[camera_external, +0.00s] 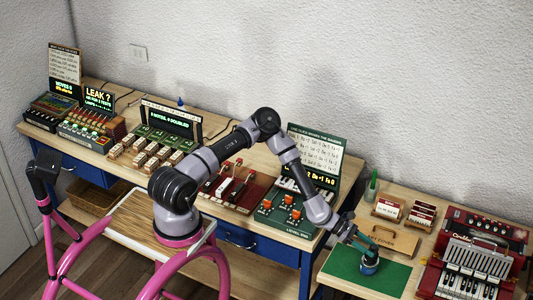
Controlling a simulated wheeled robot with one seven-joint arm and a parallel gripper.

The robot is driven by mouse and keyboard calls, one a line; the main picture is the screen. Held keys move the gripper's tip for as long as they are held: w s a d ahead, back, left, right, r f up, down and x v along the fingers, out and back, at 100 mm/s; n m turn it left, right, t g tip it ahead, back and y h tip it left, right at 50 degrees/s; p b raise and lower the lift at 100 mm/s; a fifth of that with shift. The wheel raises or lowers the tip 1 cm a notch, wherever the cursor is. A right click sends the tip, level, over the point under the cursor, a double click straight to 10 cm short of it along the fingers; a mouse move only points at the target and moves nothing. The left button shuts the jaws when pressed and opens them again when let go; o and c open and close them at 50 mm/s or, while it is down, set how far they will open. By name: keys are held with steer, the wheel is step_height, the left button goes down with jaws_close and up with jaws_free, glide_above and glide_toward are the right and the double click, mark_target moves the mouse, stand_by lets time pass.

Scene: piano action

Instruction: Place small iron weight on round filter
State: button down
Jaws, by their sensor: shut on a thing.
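My gripper (365,250) is at the lower right, pointing down over a green mat (343,271) on the right-hand table. It is shut on a small dark thing between its fingers, too small and too covered to make out clearly. A small blue round object (369,268) shows right below the fingertips, at the mat's right part. I cannot tell whether it is the iron weight or the round filter, or whether it touches the mat. No other thing in view can be clearly told as the weight or the filter.
A red accordion-like instrument (478,265) stands right of the mat. A tan wooden board (393,238), card holders (388,209) and a green upright object (372,186) are behind it. A green-lidded case (312,160) stands on the long table to the left. The mat's left part is clear.

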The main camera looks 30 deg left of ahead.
steer(key=shift+c, duration=2.1)
jaws_free()
steer(key=shift+f, duration=0.15)
